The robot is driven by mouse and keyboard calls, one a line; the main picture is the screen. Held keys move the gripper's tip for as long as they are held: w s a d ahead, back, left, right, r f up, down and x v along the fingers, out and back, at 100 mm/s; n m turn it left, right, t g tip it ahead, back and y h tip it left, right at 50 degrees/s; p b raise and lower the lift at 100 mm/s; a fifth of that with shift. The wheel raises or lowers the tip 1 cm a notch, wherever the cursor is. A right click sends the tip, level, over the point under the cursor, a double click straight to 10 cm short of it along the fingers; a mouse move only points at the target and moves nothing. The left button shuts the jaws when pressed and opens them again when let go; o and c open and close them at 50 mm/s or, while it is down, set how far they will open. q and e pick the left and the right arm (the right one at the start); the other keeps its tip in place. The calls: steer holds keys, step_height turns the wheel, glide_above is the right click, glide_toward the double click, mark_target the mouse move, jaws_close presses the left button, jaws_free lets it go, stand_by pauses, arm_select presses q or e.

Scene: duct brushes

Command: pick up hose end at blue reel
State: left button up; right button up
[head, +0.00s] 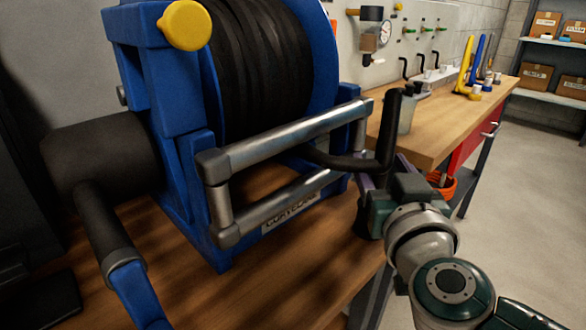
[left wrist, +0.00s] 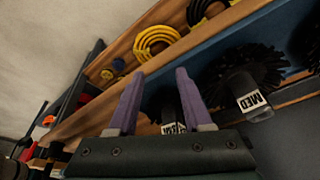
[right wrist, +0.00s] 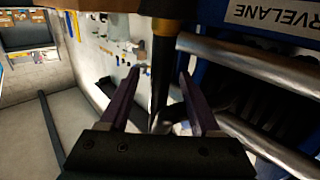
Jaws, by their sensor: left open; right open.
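The blue reel (head: 170,90) stands on a wooden bench with black hose (head: 265,70) wound on its drum. The hose end (head: 388,125) comes out past the metal roller frame (head: 290,135) and bends upward. My right gripper (head: 383,175) is open just below that bend. In the right wrist view, a dark upright length, likely the hose (right wrist: 161,75), shows between the open purple fingers (right wrist: 158,95); contact cannot be told. My left gripper (left wrist: 158,98) is open and empty in its own wrist view, away from the reel.
A second bench (head: 450,125) with a gauge panel (head: 425,40) stands behind at the right. Shelves with boxes (head: 540,75) are at far right. The left wrist view shows a round black brush (left wrist: 240,75) and a yellow coil (left wrist: 155,42). Floor at right is clear.

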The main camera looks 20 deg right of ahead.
steer(key=shift+w+d, duration=0.1)
steer(key=shift+w, duration=0.1)
jaws_close()
stand_by(0.4)
stand_by(0.9)
